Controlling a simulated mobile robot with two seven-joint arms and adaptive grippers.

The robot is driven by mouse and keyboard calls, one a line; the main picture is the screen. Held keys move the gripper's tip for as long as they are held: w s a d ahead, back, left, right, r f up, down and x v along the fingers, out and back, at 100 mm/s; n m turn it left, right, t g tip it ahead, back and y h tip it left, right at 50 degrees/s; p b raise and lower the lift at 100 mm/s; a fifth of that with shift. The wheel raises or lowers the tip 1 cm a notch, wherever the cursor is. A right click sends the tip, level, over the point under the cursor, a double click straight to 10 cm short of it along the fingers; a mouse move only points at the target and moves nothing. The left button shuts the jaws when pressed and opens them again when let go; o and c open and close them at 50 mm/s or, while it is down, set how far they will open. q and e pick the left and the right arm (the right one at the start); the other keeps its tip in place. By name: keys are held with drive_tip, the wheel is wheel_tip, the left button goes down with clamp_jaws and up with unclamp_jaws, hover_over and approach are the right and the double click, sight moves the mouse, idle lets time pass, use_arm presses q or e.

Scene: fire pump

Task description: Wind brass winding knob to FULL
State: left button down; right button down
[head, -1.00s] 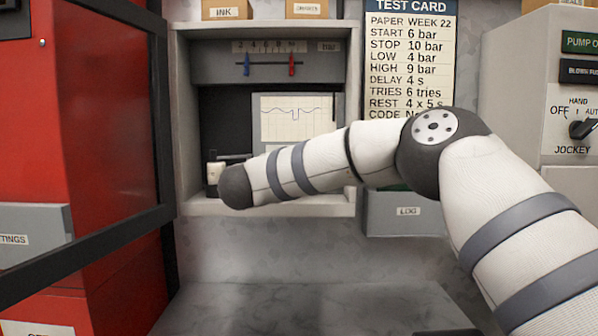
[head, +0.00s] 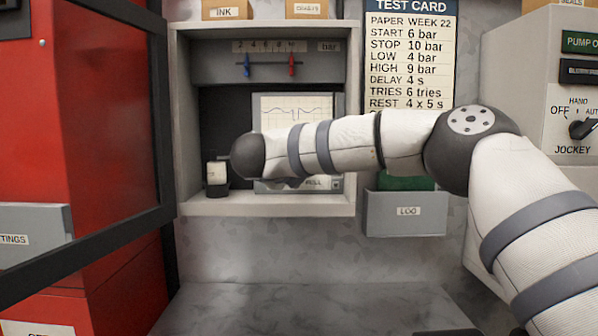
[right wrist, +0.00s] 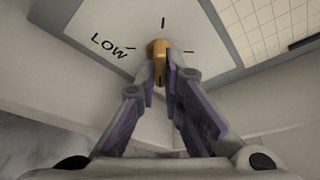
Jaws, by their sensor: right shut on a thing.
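The brass winding knob (right wrist: 158,48) shows in the right wrist view, on a pale plate marked LOW with several short black tick marks around the knob. My right gripper (right wrist: 159,62) is shut on it, with one finger on each side. The FULL mark cannot be made out in that view, and the fingers hide part of the knob. In the head view my right arm reaches from the right into the open grey recorder cabinet (head: 265,208). My left gripper is not in view.
Behind my arm is a chart panel (head: 297,108) with a traced line. A small white-and-dark bottle (head: 216,174) stands left of my wrist on the cabinet floor.

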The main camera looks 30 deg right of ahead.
drive_tip(key=shift+r, duration=0.2)
drive_tip(key=c, duration=1.8)
unclamp_jaws()
drive_tip(key=shift+o, duration=0.4)
drive_tip(key=shift+f, duration=0.1)
drive_tip(key=v, duration=1.2)
